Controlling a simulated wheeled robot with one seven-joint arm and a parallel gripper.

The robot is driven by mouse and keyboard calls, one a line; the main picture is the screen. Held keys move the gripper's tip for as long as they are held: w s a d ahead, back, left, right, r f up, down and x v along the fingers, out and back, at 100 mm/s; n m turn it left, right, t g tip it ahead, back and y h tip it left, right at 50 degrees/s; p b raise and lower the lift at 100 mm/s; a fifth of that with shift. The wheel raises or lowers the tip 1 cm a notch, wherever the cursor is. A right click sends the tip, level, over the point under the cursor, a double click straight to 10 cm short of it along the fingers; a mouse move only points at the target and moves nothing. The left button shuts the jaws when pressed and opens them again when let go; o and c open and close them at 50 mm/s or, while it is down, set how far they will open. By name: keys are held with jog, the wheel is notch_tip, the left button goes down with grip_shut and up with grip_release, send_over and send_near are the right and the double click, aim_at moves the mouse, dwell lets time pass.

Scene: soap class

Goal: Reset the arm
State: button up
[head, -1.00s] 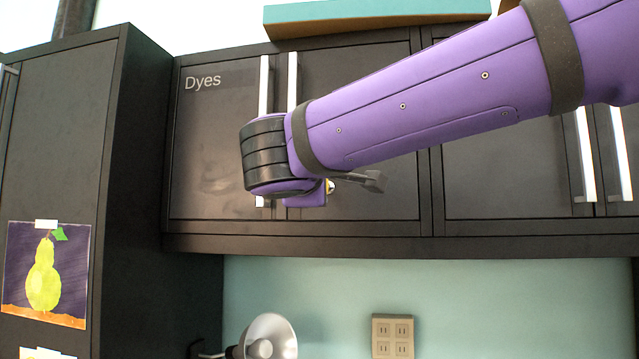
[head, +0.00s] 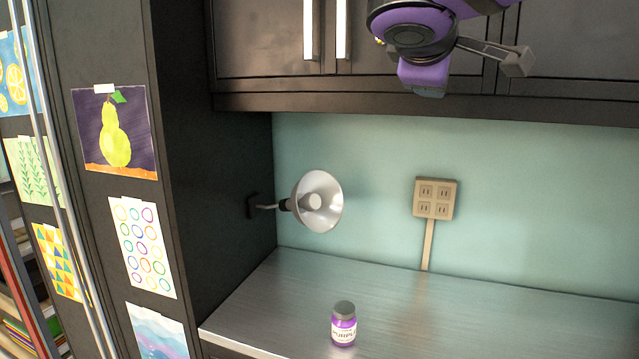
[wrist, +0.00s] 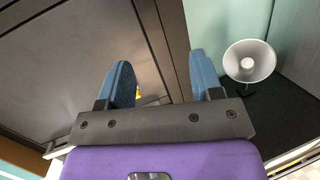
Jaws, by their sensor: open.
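My gripper (wrist: 163,78) is open and empty in the wrist view, with its two blue finger pads well apart. The wrist view shows the dark cabinet front behind the fingers. In the head view, my purple wrist and a grey finger (head: 515,61) are at the top, in front of the upper cabinets. Most of my arm is cut off by the top edge there.
A purple jar (head: 344,325) with a grey lid stands on the metal counter (head: 290,300). A wall lamp (head: 318,202) and a beige outlet (head: 435,199) are behind it. The upper cabinets (head: 265,40) are close to my wrist. Drawings hang at left.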

jog(key=s+d+f+m+g+y, duration=0.2)
jog(key=s+d+f+m+g, duration=0.4)
jog(key=s+d+f, duration=0.55)
jog(key=s+d+f+m+g+y, duration=0.1)
jog(key=s+f+m+y, duration=0.4)
jog(key=f, duration=0.5)
jog(key=s+d, duration=0.1)
jog(key=s, duration=0.1)
jog(key=shift+s+f+g, duration=0.25)
jog(key=shift+s+g, duration=0.05)
jog(key=shift+g, duration=0.1)
jog(key=shift+d, duration=0.1)
